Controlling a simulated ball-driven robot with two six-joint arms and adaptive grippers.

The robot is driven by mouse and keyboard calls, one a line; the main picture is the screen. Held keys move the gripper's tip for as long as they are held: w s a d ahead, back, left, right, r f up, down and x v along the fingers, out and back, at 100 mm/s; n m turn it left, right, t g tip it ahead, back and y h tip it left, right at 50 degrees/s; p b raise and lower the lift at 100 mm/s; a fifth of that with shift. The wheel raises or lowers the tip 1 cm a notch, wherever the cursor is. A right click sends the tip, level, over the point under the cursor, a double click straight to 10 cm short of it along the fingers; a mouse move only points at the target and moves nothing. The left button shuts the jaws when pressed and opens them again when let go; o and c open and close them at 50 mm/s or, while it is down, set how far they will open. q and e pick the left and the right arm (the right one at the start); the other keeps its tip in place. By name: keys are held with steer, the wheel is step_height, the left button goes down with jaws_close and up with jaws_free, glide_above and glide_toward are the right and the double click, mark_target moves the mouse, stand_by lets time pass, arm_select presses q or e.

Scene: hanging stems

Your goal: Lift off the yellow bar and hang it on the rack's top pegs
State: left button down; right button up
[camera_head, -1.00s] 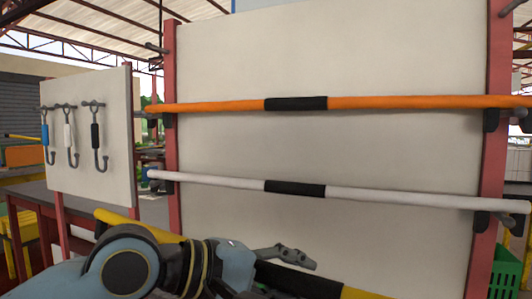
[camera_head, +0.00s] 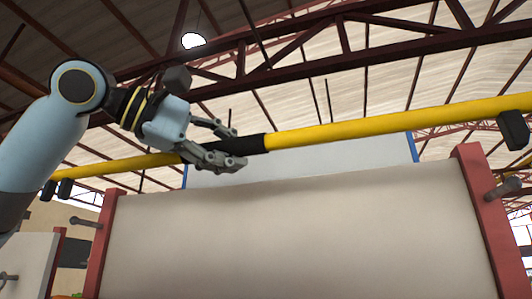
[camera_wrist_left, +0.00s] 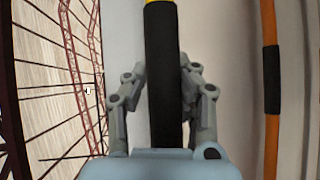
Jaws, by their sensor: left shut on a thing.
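The yellow bar (camera_head: 345,131) crosses the head view above the rack, its right side higher in the picture. My left gripper (camera_head: 228,146) is shut on the bar's black middle grip (camera_head: 253,143). In the left wrist view, the fingers of my left gripper (camera_wrist_left: 162,85) lie on both sides of the black grip (camera_wrist_left: 161,50). Dark hooks (camera_head: 513,130) hang near the bar's ends. The rack's top pegs, left (camera_head: 84,222) and right (camera_head: 505,188), show below the bar and look empty. My right gripper is not in view.
The rack's pale panel (camera_head: 290,240) stands between red posts (camera_head: 480,215). An orange bar (camera_wrist_left: 271,110) with a black grip shows in the left wrist view. A smaller board (camera_head: 25,265) stands at lower left. Roof trusses (camera_head: 380,45) are overhead.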

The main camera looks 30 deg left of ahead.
arm_select(q)
steer(key=shift+s+r, duration=0.15)
steer(key=shift+r, duration=0.5)
steer(key=shift+s+a+r, duration=0.15)
steer(key=shift+s, duration=0.05)
steer(key=shift+w+a, duration=0.35)
steer(key=shift+w, duration=0.35)
steer(key=shift+w+a+f+p, duration=0.2)
steer(key=shift+w+a+p, duration=0.3)
steer(key=shift+w, duration=1.15)
steer(key=shift+w+a+f+p, duration=0.25)
steer(key=shift+w+p, duration=0.5)
steer(key=shift+w, duration=0.9)
steer(key=shift+w+a+f+p, duration=0.25)
steer(key=shift+w+p, duration=0.35)
steer(key=shift+w, duration=1.05)
steer(key=shift+w+a+f+b, duration=0.1)
steer(key=shift+f+b, duration=0.65)
steer(key=shift+f, duration=0.1)
steer(key=shift+f+b, duration=0.8)
steer(key=shift+f, duration=0.35)
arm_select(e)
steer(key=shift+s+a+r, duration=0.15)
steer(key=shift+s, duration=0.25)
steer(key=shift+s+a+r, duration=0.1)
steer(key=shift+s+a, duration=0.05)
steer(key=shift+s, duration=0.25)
